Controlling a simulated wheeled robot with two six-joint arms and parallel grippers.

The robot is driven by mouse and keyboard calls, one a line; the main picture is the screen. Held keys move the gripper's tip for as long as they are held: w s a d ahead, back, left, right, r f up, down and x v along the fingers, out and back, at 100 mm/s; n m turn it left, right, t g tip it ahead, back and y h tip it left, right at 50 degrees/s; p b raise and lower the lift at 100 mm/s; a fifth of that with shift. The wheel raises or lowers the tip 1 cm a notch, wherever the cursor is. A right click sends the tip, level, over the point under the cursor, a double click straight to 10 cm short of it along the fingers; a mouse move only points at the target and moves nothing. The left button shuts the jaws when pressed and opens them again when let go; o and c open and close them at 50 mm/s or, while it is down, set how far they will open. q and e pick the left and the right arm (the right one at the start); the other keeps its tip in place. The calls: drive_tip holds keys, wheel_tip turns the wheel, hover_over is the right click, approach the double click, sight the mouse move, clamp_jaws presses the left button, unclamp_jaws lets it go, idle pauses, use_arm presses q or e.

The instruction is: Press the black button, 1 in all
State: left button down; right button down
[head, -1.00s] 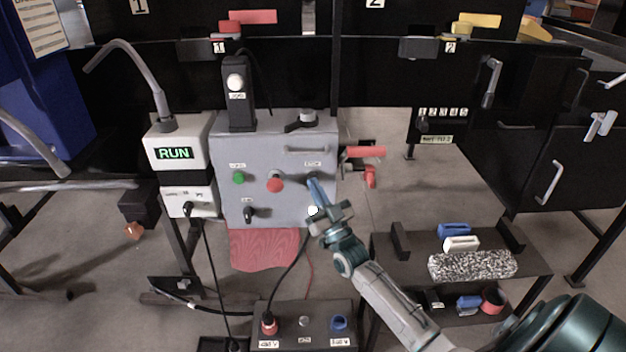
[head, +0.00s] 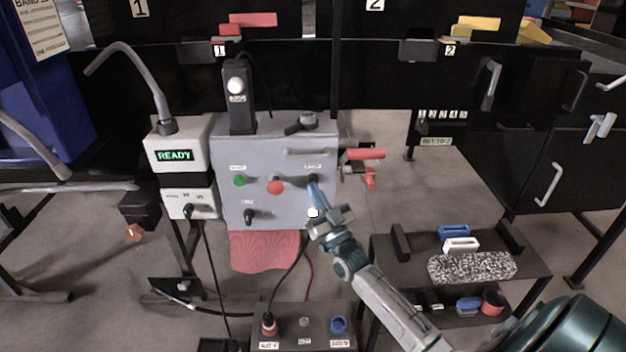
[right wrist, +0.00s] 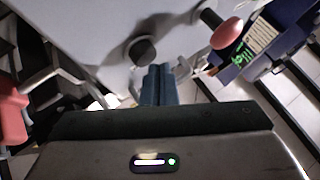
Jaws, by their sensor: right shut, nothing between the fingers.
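The black button (head: 313,179) sits at the right side of the grey control panel (head: 265,150), under a small label. In the right wrist view the black button (right wrist: 141,50) stands out from the panel just beyond my fingertips. My right gripper (head: 314,187) is shut and empty, its blue fingers pointing up at the button from just below. The fingers (right wrist: 158,84) also show closed together in the right wrist view; I cannot tell whether they touch the button. My left gripper is not in view.
A red button (head: 275,187) and a green button (head: 239,181) are left of the black one. A black knob (head: 249,216) is below. The display box (head: 175,155) reads READY.

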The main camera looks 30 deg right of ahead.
drive_tip(key=shift+s+a, duration=0.2)
drive_tip(key=shift+s, duration=0.1)
drive_tip(key=s+a+p, duration=0.1)
drive_tip(key=s, duration=0.2)
drive_tip(key=s+a+p, duration=0.1)
drive_tip(key=shift+s+a+p, duration=0.15)
drive_tip(key=shift+a+p, duration=0.15)
idle(0.8)
